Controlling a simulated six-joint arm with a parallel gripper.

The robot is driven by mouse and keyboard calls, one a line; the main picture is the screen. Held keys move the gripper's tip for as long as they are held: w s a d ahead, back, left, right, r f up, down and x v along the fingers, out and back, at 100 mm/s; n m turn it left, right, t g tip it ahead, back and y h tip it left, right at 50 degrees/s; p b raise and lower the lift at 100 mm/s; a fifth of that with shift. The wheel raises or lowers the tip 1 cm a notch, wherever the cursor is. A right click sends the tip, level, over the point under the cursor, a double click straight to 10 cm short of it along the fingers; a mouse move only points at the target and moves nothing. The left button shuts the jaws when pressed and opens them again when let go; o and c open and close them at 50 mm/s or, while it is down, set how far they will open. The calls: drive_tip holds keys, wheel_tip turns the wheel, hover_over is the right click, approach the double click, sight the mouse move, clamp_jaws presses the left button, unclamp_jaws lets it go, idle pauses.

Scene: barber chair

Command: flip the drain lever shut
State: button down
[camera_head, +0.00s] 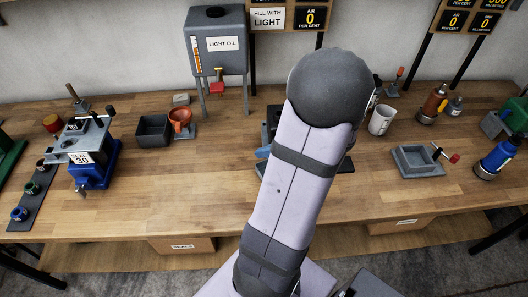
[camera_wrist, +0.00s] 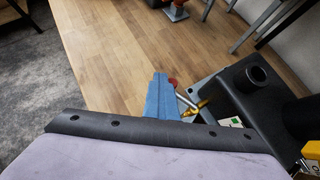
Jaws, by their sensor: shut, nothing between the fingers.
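My gripper (camera_wrist: 160,78) shows in the wrist view as two blue fingers, shut together and empty. Just right of the fingers is what looks like the drain lever (camera_wrist: 187,101), a pale rod beside a brass-coloured fitting. A red knob (camera_wrist: 173,83) shows close behind the fingertips, partly covered by them; I cannot tell whether they touch. The lever is by a dark machine (camera_wrist: 245,88) with a round spout. In the head view my arm hides most of this machine (camera_head: 271,118) and the lever; only a blue bit of my gripper (camera_head: 263,152) shows.
A white mug (camera_head: 381,120) and a grey tray (camera_head: 412,160) are to the right. The front of the bench (camera_head: 180,200) is clear.

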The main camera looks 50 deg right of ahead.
drive_tip(key=shift+s+d+r, duration=0.15)
drive_tip(key=shift+s+d, duration=0.05)
drive_tip(key=shift+d, duration=0.45)
drive_tip(key=s+a+r, duration=0.5)
drive_tip(key=s+r, duration=0.1)
drive_tip(key=s, duration=0.4)
drive_tip(key=shift+s+a+r+b, duration=0.15)
drive_tip(key=shift+r+b, duration=0.15)
drive_tip(key=shift+f, duration=0.15)
wheel_tip(320, 180, down, 6)
drive_tip(key=y+b, duration=0.1)
drive_tip(key=b, duration=0.2)
drive_tip(key=s+d+f+n+b, duration=0.1)
drive_tip(key=d+f+n+b, duration=0.15)
drive_tip(key=d, duration=0.85)
wheel_tip(320, 180, up, 9)
drive_tip(key=s+d+n+g+y, duration=0.1)
drive_tip(key=s+d+n+y, duration=0.1)
drive_tip(key=shift+s+d+f+y+b, duration=0.2)
drive_tip(key=shift+s+y+b, duration=0.05)
drive_tip(key=shift+y+b, duration=0.05)
